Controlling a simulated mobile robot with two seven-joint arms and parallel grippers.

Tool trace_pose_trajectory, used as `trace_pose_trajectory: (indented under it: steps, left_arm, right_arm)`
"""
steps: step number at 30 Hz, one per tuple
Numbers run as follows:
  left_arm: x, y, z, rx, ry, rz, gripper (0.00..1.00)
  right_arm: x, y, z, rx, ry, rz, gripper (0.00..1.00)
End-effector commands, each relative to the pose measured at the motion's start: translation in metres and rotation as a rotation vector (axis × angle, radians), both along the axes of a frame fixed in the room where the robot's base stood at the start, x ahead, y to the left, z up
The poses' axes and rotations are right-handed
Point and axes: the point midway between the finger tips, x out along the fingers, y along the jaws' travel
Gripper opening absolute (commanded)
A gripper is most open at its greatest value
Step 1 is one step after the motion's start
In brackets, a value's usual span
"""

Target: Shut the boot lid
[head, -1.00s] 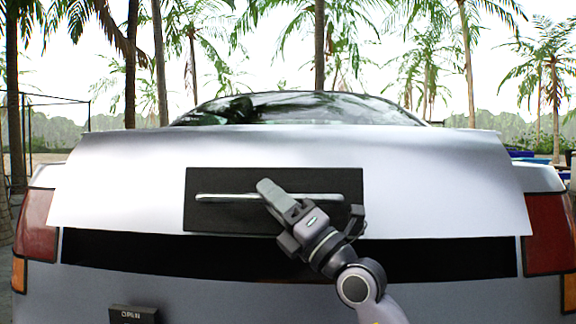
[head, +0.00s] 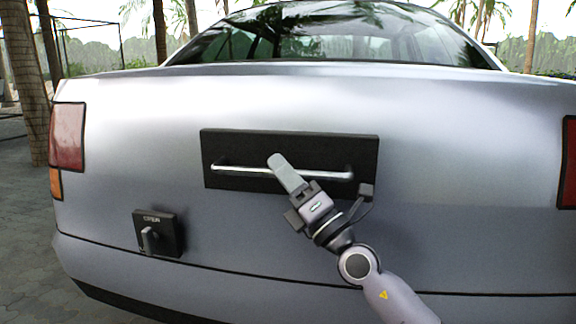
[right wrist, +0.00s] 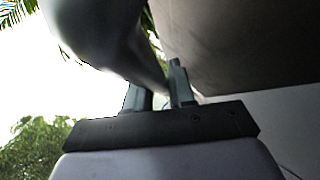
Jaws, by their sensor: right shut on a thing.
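The boot lid (head: 450,110) is the silver rear panel of the car. It lies level with the body around it, and no dark gap shows below it. A black plate (head: 365,150) on the lid carries a silver bar handle (head: 240,170). My right gripper (head: 286,172) is shut on the handle, a little right of its middle. In the right wrist view the fingers (right wrist: 160,92) close on the handle (right wrist: 100,35), which runs in blurred from the upper left. My left gripper is not in view.
A black box marked OPEN (head: 170,243), with a small grey lever, sits on the car's rear at lower left. Red tail lights (head: 68,136) flank the lid. Paved ground (head: 28,240) is clear at the left; palms stand behind.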

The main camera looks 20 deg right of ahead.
Motion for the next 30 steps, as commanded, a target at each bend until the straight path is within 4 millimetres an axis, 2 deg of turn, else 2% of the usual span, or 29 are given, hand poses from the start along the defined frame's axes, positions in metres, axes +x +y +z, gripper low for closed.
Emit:
trace_pose_trajectory:
  steps: [1,3,14,15,16,17,30]
  left_arm:
    - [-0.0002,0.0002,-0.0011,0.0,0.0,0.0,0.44]
    - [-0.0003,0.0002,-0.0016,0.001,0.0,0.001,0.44]
    - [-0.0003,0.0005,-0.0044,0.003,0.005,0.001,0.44]
    - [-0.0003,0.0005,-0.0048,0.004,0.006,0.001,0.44]
    - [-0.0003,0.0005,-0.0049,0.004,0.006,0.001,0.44]
    - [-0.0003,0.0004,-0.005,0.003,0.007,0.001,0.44]
    - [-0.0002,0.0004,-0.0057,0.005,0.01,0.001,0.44]
  right_arm:
    - [0.0009,0.0025,-0.0095,-0.006,0.016,0.004,0.0]
    - [0.0014,0.0031,-0.0121,-0.007,0.018,0.005,0.0]
    - [0.0029,0.0039,-0.0179,-0.012,0.03,0.006,0.0]
    - [0.003,0.0039,-0.0182,-0.012,0.03,0.006,0.3]
    - [0.003,0.0039,-0.0185,-0.013,0.031,0.006,0.4]
    - [0.0031,0.0038,-0.0183,-0.013,0.031,0.006,0.43]
    - [0.0021,0.0019,-0.0115,-0.006,0.018,0.002,0.43]
